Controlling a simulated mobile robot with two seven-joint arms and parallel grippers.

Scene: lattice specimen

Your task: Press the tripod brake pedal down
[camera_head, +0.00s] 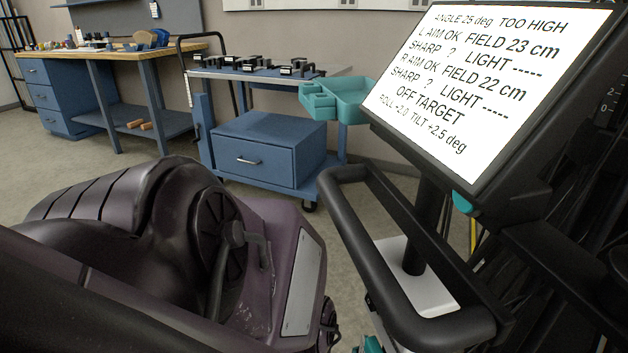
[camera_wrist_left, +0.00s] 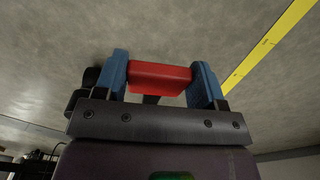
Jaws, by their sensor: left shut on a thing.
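In the left wrist view, my left gripper (camera_wrist_left: 161,66) has two blue fingers with a red block-like piece (camera_wrist_left: 160,77) between them. The gripper is shut on this red piece, which spans the gap above the grey floor. It may be the brake pedal, but its link to a tripod is hidden. A dark part shows just below the red piece. In the head view, the gripper and the red piece are hidden. My right gripper is in neither view.
In the head view, a lit screen (camera_head: 480,80) stands at the right above a black loop handle (camera_head: 385,270). A blue cart (camera_head: 268,150) and a wooden-topped workbench (camera_head: 110,52) stand behind. A yellow strip (camera_wrist_left: 268,50) crosses the floor in the wrist view.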

